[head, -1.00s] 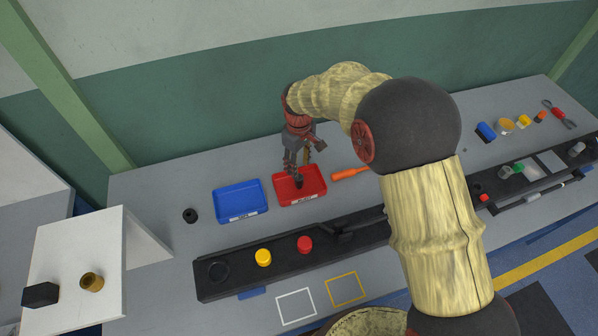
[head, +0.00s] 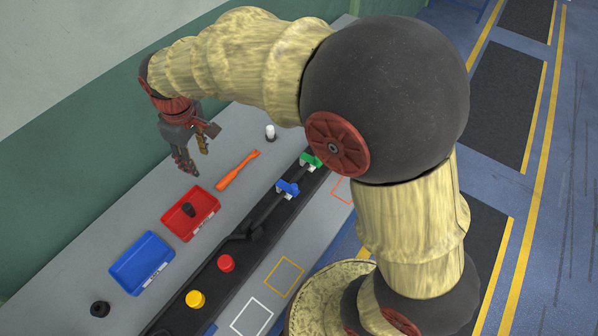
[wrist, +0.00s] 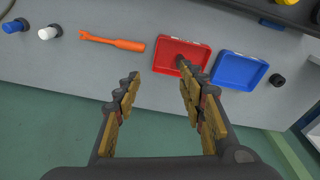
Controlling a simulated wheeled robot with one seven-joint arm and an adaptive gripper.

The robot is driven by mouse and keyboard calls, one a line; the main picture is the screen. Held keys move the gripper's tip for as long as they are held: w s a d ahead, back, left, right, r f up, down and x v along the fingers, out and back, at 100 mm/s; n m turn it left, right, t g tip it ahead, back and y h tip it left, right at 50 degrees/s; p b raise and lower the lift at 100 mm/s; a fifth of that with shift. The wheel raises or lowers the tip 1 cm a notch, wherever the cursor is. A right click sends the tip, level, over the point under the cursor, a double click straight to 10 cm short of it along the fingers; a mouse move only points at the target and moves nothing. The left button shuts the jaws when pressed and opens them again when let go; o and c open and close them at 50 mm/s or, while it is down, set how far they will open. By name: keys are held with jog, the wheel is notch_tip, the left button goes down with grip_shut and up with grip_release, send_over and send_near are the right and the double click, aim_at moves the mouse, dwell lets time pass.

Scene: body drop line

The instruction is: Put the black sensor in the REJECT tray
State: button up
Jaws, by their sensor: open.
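The black sensor (head: 188,209) is inside the red tray (head: 207,221), resting in it near its far side. The red tray also shows in the wrist view (wrist: 170,61), with the sensor (wrist: 183,63) partly hidden behind a finger of my gripper. My gripper (head: 192,160) is open and empty, raised above the table beyond the red tray, apart from the sensor. In the wrist view its two fingers (wrist: 157,95) stand wide apart with nothing between them. The lettering on the tray label is too small to read.
A blue tray (head: 140,262) stands beside the red one. A black ring-shaped part (head: 100,309) is near the blue tray. A dark rail with yellow (head: 195,299) and red (head: 226,263) round pieces runs along the front.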

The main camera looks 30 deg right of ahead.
jog(key=s+d+r+m+t, duration=0.2)
jog(key=s+d+r+m, duration=0.2)
jog(key=s+d+r, duration=0.65)
jog(key=s+d+f+m+t, duration=0.1)
jog(key=s+d+m+t, duration=0.1)
jog(key=s+d+m, duration=0.2)
jog(key=s+d, duration=0.3)
jog(key=s, duration=0.5)
jog(key=shift+s+h, duration=0.3)
jog(key=shift+s, duration=0.1)
jog(key=shift+f, duration=0.15)
notch_tip(320, 180, down, 5)
jog(key=b, duration=0.5)
